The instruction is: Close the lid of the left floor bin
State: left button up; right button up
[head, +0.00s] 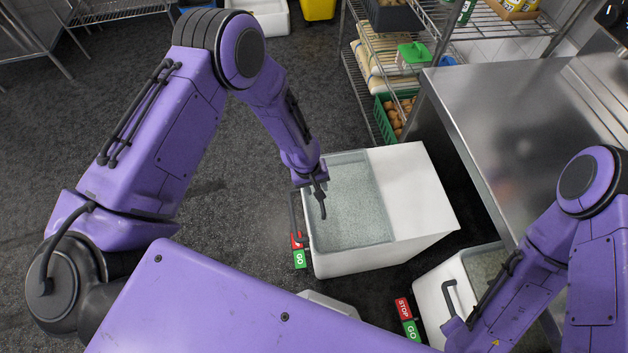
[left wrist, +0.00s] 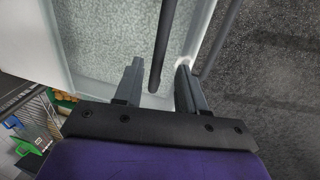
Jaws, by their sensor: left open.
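The left floor bin (head: 345,262) is a white box in the middle of the head view. Its left part shows pale, grainy contents (head: 350,205) inside a greyish rim, and its right part is a plain white top (head: 410,190). I cannot tell whether a clear panel covers the contents. A dark handle (head: 293,213) is on its left side. My left gripper (head: 319,195) is over the bin's left edge, fingers down. In the left wrist view the fingers (left wrist: 157,86) are apart, with a dark bar (left wrist: 167,40) between them; contact is unclear.
A second white bin (head: 432,290) with a dark handle stands at the lower right, partly hidden by my right arm. A steel table (head: 510,120) is on the right. A wire shelf (head: 365,85) with food stands behind. The floor (head: 240,200) left of the bin is clear.

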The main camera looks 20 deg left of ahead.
pick_arm(q)
notch_tip(320, 180, up, 10)
jog(key=s+a, duration=0.1)
jog(key=a, duration=0.1)
jog(key=shift+f, duration=0.2)
jog(key=shift+d, duration=0.1)
jog(key=s+a+f+t+y, duration=0.3)
jog(key=a+f+t, duration=0.15)
jog(key=a, duration=0.25)
jog(key=s+a+f+g+y, duration=0.1)
jog(key=s+a+f, duration=0.1)
jog(key=s, duration=0.8)
jog(key=s+a+f+g+y, duration=0.1)
jog(key=s+a+f, duration=0.2)
jog(key=s, duration=0.7)
jog(key=shift+s+a+n, duration=0.3)
jog(key=shift+s+a, duration=0.05)
jog(key=shift+a, duration=0.1)
jog(key=shift+g, duration=0.25)
